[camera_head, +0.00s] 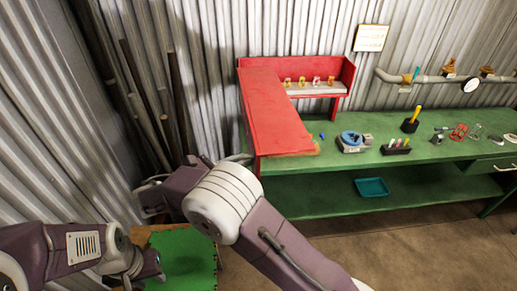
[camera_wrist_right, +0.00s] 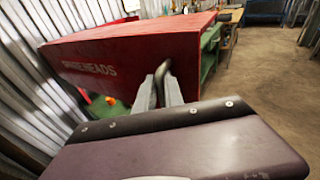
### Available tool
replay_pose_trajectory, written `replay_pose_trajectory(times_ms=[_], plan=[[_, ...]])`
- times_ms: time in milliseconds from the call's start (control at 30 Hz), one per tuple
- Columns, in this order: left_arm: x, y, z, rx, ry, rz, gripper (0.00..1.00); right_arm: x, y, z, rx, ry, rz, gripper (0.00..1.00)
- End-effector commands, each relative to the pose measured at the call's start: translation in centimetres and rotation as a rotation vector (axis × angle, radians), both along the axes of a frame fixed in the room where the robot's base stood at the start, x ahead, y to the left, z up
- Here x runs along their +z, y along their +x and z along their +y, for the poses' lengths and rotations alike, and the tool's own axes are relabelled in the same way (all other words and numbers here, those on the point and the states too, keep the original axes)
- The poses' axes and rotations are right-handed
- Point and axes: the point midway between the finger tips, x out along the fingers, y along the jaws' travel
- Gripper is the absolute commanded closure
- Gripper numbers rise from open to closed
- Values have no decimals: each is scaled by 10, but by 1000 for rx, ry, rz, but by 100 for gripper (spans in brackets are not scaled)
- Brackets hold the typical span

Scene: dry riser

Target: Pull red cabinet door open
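The red cabinet (camera_head: 345,75) stands at the back of the green workbench against the wall. Its red door (camera_head: 275,112) is swung wide open toward me, and its inside shelf with several small items shows. In the right wrist view the door's lettered outer face (camera_wrist_right: 130,55) fills the upper middle. My right gripper (camera_head: 242,158) is at the door's free end, partly hidden by my arm. In the right wrist view its grey fingers (camera_wrist_right: 159,88) close around the dark door handle (camera_wrist_right: 165,70). My left gripper (camera_head: 158,272) is low at the left, away from the door; its fingers are unclear.
The green bench (camera_head: 360,157) runs right, carrying a blue round tool (camera_head: 352,138) and small tools. A teal tray (camera_head: 372,187) lies on its lower shelf. Dark poles (camera_head: 145,100) lean at the left wall. A green-topped stand (camera_head: 188,258) is below my arms. Floor at right is clear.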

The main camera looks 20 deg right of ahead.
Motion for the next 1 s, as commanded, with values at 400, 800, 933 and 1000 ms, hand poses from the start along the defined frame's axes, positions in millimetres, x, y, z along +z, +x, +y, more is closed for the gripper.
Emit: replay_pose_trajectory(times_ms=[400,800,933,1000], plan=[[2,0,0,0,0,0,64,79,-35,-41,-47,-127,-98,81],[6,0,0,0,0,0,64,13,-4,-15,110,116,14,81],[15,0,0,0,0,0,64,13,-1,-4,111,116,17,81],[19,0,0,0,0,0,64,12,1,2,110,116,18,81]])
